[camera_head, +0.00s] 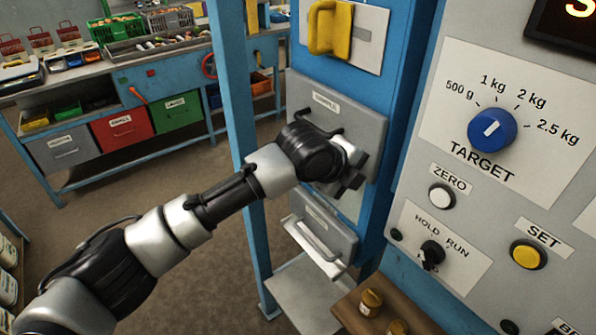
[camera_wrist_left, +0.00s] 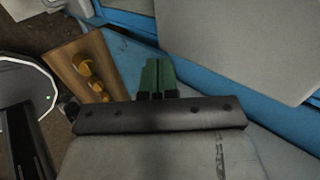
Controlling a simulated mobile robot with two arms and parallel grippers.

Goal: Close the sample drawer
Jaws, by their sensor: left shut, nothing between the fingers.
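A grey drawer front (camera_head: 322,226) with a small label and a pale bar handle (camera_head: 312,248) sits low on the blue frame, below a larger labelled grey panel (camera_head: 368,140). It seems to stand out from the frame; how far I cannot tell. My left gripper (camera_head: 350,182) is in front of the larger panel's lower part, above the drawer. Its green fingertips (camera_wrist_left: 158,66) are together and empty in the left wrist view, near a grey surface (camera_wrist_left: 240,45). Contact cannot be told. My right gripper is out of view.
A control panel with a blue dial (camera_head: 491,130) is at the right. A wooden block (camera_head: 352,318) with brass-coloured pieces is below; it also shows in the wrist view (camera_wrist_left: 98,50). A blue post (camera_head: 234,90) stands left of the drawer. A blue bench (camera_head: 130,75) is behind, across open floor.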

